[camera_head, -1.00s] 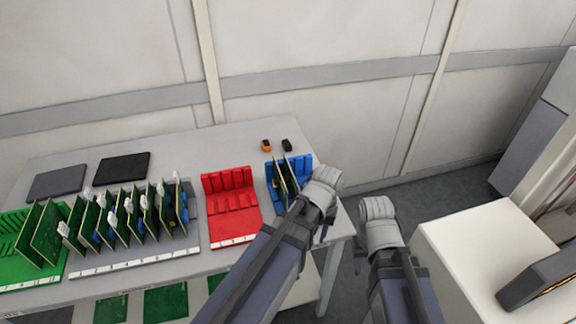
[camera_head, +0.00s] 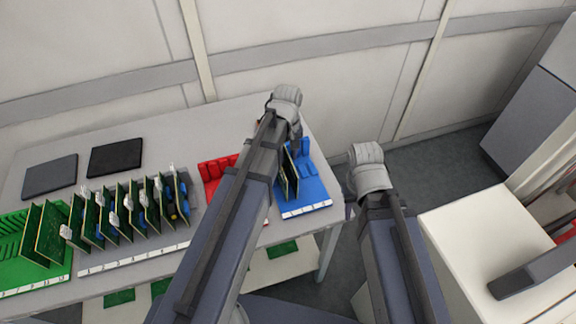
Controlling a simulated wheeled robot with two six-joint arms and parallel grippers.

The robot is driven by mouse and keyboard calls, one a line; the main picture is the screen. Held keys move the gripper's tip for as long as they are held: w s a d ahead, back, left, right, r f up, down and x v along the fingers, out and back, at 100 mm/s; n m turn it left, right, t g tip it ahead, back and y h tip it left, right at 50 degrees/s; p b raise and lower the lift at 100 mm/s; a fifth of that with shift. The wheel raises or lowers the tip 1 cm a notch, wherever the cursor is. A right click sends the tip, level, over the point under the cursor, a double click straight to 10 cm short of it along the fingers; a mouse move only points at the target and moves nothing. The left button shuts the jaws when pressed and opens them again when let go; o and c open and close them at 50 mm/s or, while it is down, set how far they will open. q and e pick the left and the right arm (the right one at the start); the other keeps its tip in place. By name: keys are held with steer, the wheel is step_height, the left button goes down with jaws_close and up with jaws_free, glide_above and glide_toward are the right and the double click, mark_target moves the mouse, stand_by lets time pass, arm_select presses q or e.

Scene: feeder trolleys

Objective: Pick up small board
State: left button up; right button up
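Two small green boards (camera_head: 289,178) stand upright in the blue rack (camera_head: 316,188) at the right end of the table. My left gripper (camera_head: 290,122) is over the far side of the blue rack, above and behind the boards. Its fingers are hidden behind its own wrist, so I cannot see whether it is open or touches a board. My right gripper (camera_head: 357,186) hangs beyond the table's right edge, away from the boards. Its fingers are mostly hidden too.
The red rack (camera_head: 212,170) is partly covered by my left arm. A grey rack (camera_head: 178,243) with several green boards and a green rack (camera_head: 50,272) stand further left. Two dark pads (camera_head: 115,158) lie behind them. A white cabinet (camera_head: 480,235) stands at right.

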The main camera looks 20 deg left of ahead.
mark_target(289, 178)
arm_select(q)
steer(key=shift+s+d+f+b, duration=0.15)
steer(key=shift+d+f+b, duration=0.05)
steer(key=shift+f+b, duration=1.7)
steer(key=shift+s+d+f+b, duration=0.1)
steer(key=shift+d+f+b, duration=0.05)
steer(key=shift+f+b, duration=1.75)
jaws_close()
